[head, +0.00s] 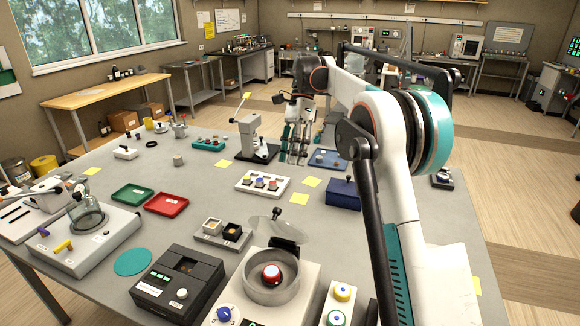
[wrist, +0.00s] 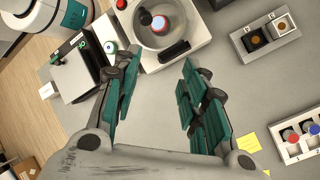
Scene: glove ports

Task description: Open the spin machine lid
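The spin machine (head: 300,272) is a white box at the near edge of the table in the head view, with a round grey bowl and a red-topped part (head: 271,273) inside. Its clear lid (head: 276,228) stands raised and tilted back at a dark hinge behind the bowl, leaving the bowl uncovered. In the wrist view the machine (wrist: 197,30) is at the top, and I cannot make out the lid there. My gripper (head: 294,158) hangs farther back over the table. In the wrist view my gripper (wrist: 157,72) has its teal fingers spread, with nothing between them.
A black device (head: 180,283) and a two-well block (head: 222,235) stand left of the machine. A small box with yellow and green buttons (head: 339,300) is to its right. A blue box (head: 343,195) and a white button tray (head: 262,185) lie behind. Bare table separates them.

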